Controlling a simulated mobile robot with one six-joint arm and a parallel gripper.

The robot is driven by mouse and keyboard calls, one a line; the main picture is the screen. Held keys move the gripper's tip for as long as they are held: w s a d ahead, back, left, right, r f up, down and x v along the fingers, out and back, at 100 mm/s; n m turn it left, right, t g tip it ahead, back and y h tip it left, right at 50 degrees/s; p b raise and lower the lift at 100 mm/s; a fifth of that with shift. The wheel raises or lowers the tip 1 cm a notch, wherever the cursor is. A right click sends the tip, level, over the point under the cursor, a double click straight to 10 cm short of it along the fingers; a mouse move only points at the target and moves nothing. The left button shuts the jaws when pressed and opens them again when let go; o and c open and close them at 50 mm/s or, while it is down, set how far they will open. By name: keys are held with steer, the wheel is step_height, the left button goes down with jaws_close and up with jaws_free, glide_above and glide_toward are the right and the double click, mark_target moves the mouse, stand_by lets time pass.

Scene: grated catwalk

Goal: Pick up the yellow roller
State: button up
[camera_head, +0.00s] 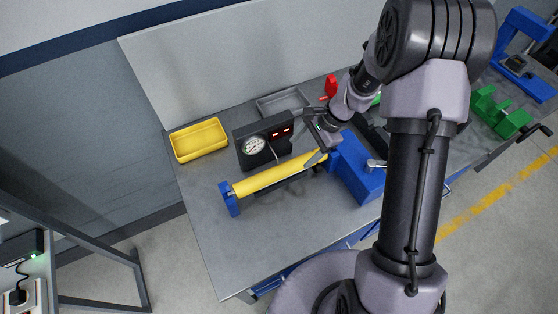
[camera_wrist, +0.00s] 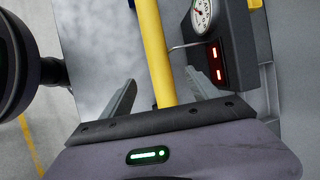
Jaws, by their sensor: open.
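The yellow roller (camera_head: 268,179) lies lengthwise between a small blue end bracket (camera_head: 229,200) and a larger blue block (camera_head: 358,172) on the grey workbench. My gripper (camera_head: 318,157) is at the roller's right end, close to the blue block. In the wrist view, my gripper (camera_wrist: 160,76) is open, with one finger on each side of the roller (camera_wrist: 155,50). I see no finger pressed on it. Whether the fingertips reach down beside it or stay above is hard to tell. My gripper's body hides part of the roller in the wrist view.
A black gauge box (camera_head: 263,143) with red displays stands just behind the roller; its thin probe points toward it. A yellow tray (camera_head: 199,140) and a grey tray (camera_head: 282,102) sit at the back. A red object (camera_head: 331,86) stands behind my gripper. The bench's front left is clear.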

mark_target(285, 167)
steer(key=x, duration=0.6)
steer(key=shift+w+a+f+b, duration=0.1)
steer(key=shift+f+b, duration=0.15)
steer(key=shift+b, duration=0.1)
steer(key=x, duration=0.3)
steer(key=b+x, duration=0.1)
steer(key=x, duration=0.1)
steer(key=shift+s+a+f, duration=0.1)
steer(key=shift+s+a, duration=0.3)
steer(key=shift+a, duration=0.1)
jaws_close()
